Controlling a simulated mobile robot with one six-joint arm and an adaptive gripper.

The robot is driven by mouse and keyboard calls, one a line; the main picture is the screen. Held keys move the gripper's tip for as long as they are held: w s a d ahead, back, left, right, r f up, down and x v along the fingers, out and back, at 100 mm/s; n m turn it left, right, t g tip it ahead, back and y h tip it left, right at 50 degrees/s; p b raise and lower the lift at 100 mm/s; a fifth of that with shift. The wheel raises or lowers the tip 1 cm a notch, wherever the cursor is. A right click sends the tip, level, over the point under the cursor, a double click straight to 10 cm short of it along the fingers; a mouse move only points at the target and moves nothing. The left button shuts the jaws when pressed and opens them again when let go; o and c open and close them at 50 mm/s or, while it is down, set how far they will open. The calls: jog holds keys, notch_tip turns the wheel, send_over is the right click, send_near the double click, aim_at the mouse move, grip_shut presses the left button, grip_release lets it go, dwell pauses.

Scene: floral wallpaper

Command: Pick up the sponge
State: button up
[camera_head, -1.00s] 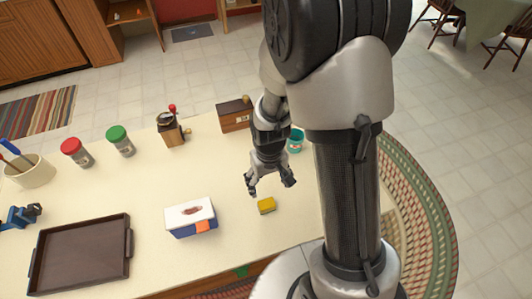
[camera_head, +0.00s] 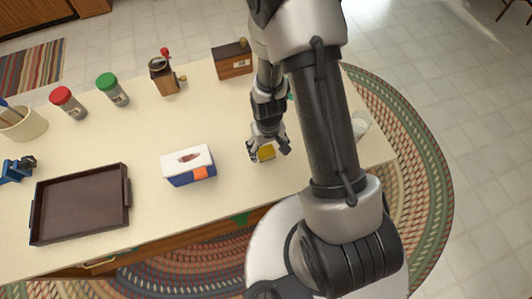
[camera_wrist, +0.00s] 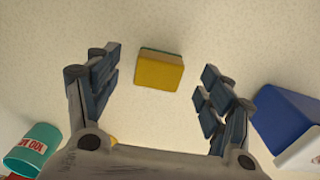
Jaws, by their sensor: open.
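The sponge (camera_head: 266,154) is a small yellow block with a green layer, lying on the cream counter. In the wrist view the sponge (camera_wrist: 160,71) lies flat just beyond and between the fingertips, nearer the upper middle. My gripper (camera_head: 269,154) is open above the sponge, its fingers to either side of it and partly hiding it in the head view. In the wrist view my gripper (camera_wrist: 160,85) shows its two spread fingers with nothing held between them.
A blue and white tissue box (camera_head: 189,166) stands left of the gripper. A dark tray (camera_head: 80,203) lies farther left. A wooden box (camera_head: 233,62) and a grinder (camera_head: 164,78) stand behind.

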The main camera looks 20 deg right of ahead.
aim_at(267, 154)
notch_tip(267, 154, down, 4)
jog(key=shift+f+b, duration=0.25)
jog(key=shift+b, duration=0.5)
jog(key=c, duration=1)
